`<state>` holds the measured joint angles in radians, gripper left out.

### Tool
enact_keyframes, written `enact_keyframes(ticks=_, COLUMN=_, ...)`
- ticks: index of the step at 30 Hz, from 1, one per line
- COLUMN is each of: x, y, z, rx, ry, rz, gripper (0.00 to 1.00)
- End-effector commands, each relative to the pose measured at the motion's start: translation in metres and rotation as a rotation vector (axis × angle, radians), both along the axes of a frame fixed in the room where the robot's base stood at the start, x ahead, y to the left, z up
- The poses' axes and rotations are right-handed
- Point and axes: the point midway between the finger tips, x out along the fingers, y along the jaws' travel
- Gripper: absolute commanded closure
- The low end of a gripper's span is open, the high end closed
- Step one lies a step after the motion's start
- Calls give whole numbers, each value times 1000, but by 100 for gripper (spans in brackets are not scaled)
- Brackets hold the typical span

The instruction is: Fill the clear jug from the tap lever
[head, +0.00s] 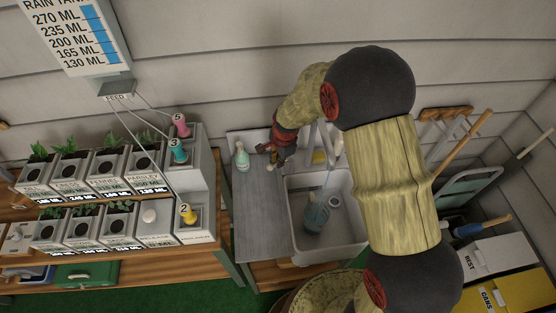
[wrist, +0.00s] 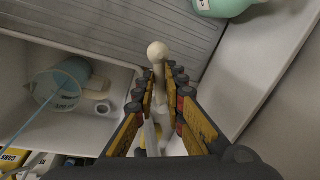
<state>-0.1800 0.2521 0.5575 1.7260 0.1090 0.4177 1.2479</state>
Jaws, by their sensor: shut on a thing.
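The clear jug (head: 315,218) stands in the white sink (head: 290,205) in the head view, with bluish water in it. In the wrist view the jug (wrist: 58,90) is at the left, its handle towards the right. A thin blue stream runs down into it from the grey tap (head: 326,135). My gripper (head: 275,153) is beside the tap at the back of the sink. In the wrist view my gripper (wrist: 160,82) is shut on the tap lever, whose cream round knob (wrist: 158,52) sticks out past the fingertips. The exact water level is hard to read.
A grey draining board (head: 262,205) lies left of the sink, with a pale green bottle (head: 242,157) at its back. Planters and numbered pegs fill the bench further left. A rain tank sign (head: 75,35) hangs on the wall. Boxes (head: 495,255) stand at the right.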

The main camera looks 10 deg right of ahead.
Motion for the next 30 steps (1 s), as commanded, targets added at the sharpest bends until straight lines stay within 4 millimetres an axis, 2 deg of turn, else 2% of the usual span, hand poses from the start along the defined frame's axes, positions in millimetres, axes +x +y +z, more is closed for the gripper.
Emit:
enact_keyframes(ticks=10, x=1, y=0, z=1, rx=0, ry=-2, rz=0, gripper=70)
enact_keyframes(ticks=20, x=0, y=0, z=3, rx=0, ry=-2, rz=-1, gripper=70)
enact_keyframes(ticks=26, x=-3, y=-2, z=27, rx=0, ry=-5, rz=-1, gripper=70)
enact_keyframes(ticks=30, x=-8, y=-4, z=56, rx=1, ry=-7, rz=0, gripper=70)
